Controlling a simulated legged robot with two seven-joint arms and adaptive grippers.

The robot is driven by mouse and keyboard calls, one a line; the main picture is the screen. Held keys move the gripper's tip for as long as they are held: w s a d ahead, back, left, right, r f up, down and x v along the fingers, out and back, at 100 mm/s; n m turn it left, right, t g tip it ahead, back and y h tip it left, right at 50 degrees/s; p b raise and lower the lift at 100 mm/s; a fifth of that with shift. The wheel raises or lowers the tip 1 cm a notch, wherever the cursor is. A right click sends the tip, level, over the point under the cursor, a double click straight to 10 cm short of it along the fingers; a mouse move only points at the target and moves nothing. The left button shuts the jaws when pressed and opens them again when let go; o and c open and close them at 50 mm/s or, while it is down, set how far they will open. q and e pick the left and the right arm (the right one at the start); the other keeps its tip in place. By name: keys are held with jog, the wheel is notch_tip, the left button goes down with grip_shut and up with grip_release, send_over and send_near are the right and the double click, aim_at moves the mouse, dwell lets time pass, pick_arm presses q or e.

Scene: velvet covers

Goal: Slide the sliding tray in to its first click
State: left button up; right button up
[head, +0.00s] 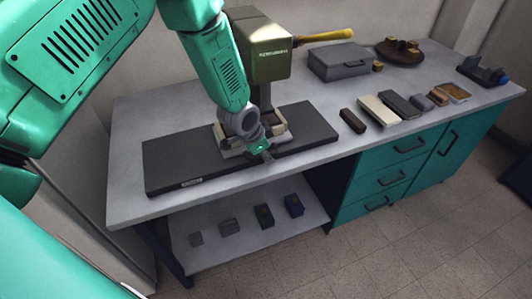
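An olive-green press-like machine (266,50) with a yellow handle (325,36) stands at the back of the bench. A long dark slab (165,162) lies flat in front of and under it. A small pale tray-like part (233,151) sits on the slab below the machine head; I take it for the sliding tray, but cannot be sure. My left gripper (267,155) points down at the front of this pale part, and my wrist hides much of it. Whether they touch, and whether the fingers are open, I cannot tell. My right gripper is not in view.
On the grey bench (130,115), a grey case (338,63), a brown round stand (400,51) and a row of small blocks (378,110) lie to the right. Small blocks rest on the lower shelf (262,235). Teal drawers (385,180) fill the right front.

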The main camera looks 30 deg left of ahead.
pick_arm(q)
jog(key=shift+s+a, duration=0.15)
jog(key=shift+a, duration=0.2)
jog(key=shift+a+r, duration=0.1)
jog(key=shift+r, duration=0.05)
jog(key=v, duration=1.1)
jog(key=shift+r, duration=0.15)
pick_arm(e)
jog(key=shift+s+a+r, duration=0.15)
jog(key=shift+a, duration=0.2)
pick_arm(q)
jog(key=shift+s, duration=0.1)
